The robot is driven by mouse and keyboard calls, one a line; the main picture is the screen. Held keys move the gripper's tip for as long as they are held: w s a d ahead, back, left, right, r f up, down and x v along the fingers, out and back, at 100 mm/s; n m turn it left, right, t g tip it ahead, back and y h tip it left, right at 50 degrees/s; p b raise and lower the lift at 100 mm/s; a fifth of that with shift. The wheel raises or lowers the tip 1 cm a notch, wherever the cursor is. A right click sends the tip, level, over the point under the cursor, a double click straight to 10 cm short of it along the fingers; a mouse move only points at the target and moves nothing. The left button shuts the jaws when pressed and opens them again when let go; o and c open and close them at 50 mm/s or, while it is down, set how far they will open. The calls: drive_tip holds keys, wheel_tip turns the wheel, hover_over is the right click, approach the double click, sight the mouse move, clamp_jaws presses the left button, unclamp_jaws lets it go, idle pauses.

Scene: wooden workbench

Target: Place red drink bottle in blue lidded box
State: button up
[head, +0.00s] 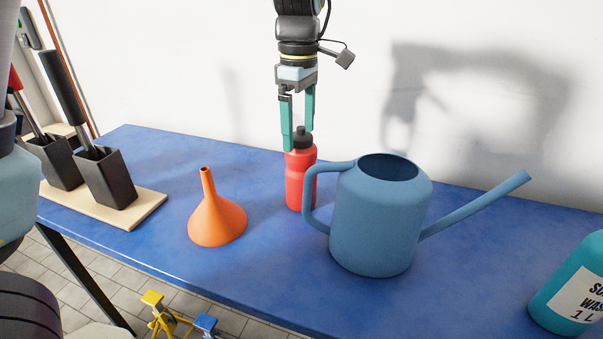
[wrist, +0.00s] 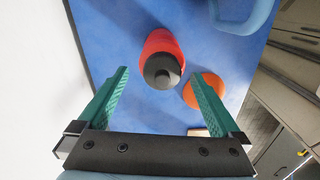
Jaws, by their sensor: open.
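The red drink bottle (head: 298,180) with a dark cap stands upright on the blue bench top, behind the watering can's handle in the head view. In the wrist view the bottle (wrist: 160,52) shows from above, ahead of and between the finger lines. My gripper (head: 301,140) is open and points down, its green fingertips at about the height of the bottle's cap. In the wrist view the gap between the fingertips (wrist: 160,75) is empty apart from the bottle beyond it; I cannot tell whether a finger touches the bottle. No blue lidded box shows in either view.
A blue watering can (head: 375,225) stands close right of the bottle, its spout pointing right. An orange funnel (head: 217,218) stands to the left. Dark tool holders (head: 108,180) sit on a wooden board at far left. A teal bottle (head: 570,285) is at the right edge.

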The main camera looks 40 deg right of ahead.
sight(300, 152)
drive_tip(key=shift+s+f+p, duration=0.2)
drive_tip(key=shift+f+p, duration=0.45)
drive_tip(key=shift+f, duration=2.1)
drive_tip(key=shift+c, duration=0.2)
clamp_jaws()
